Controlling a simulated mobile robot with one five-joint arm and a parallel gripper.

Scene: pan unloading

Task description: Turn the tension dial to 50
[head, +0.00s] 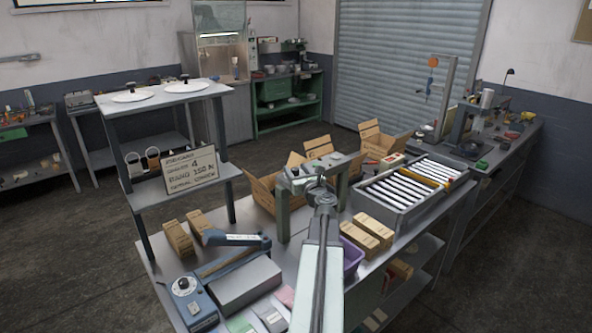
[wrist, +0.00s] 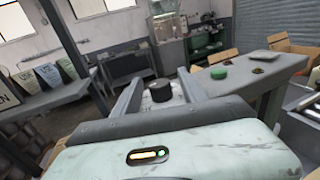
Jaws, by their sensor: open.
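A blue box (head: 196,305) at the front left of the bench carries a round white dial (head: 184,284) with a dark knob. Its markings are too small to read, and I cannot confirm that it is the tension dial. My gripper (head: 321,188) is over the green frame (head: 284,210), well to the right of and behind the blue box. In the wrist view my gripper (wrist: 158,84) has its two fingers apart. A black round knob (wrist: 160,91) on a pale base shows between them; I cannot tell whether the fingers touch it.
A sign (head: 190,171) reading 4 and 150 N stands on the shelf at left. A grey tray (head: 388,212) of white bars and cardboard bundles (head: 368,231) lie right of my arm. A grey block (head: 247,284) sits beside the blue box. A green button (wrist: 218,73) tops the frame.

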